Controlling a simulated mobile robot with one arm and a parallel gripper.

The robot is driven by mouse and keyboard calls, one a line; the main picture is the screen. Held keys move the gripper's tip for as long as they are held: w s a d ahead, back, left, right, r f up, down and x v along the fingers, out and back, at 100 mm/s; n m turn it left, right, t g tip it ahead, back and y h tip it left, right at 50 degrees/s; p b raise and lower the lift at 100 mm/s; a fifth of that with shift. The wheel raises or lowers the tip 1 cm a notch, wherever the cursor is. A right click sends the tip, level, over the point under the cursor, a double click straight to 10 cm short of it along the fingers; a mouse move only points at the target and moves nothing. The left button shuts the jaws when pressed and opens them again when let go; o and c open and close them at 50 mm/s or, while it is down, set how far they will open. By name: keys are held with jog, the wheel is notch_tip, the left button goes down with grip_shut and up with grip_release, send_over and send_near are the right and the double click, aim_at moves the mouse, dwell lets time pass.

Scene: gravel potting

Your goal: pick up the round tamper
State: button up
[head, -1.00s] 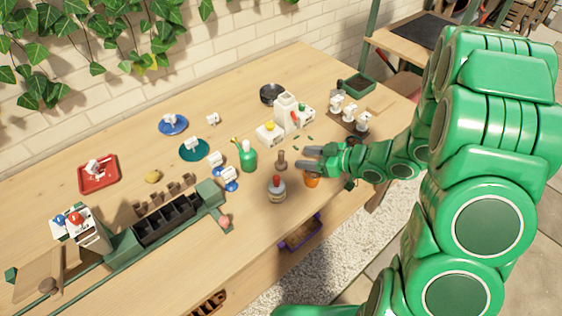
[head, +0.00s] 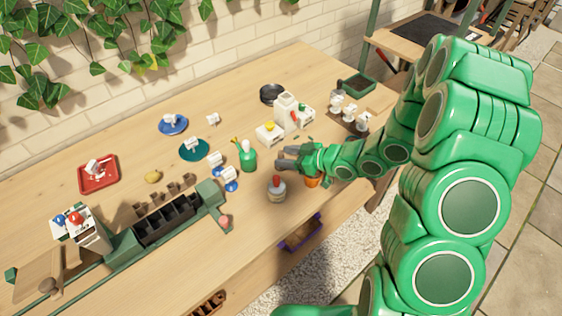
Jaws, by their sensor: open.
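A small brown upright piece, which looks like the round tamper, stood on the wooden table in the earlier view. It is now mostly or wholly hidden by my gripper (head: 280,157), and I cannot tell whether it lies between the fingers. My gripper is open, its grey fingers low over the table and pointing left, with the arm coming in from the right.
A green bottle (head: 248,157) stands just left of my gripper. A grey jar with a red top (head: 276,189) is in front, and an orange pot (head: 312,182) is under the arm. White containers (head: 286,108) stand behind.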

grip_shut()
dwell(0.3)
jog(key=shift+r, duration=0.1)
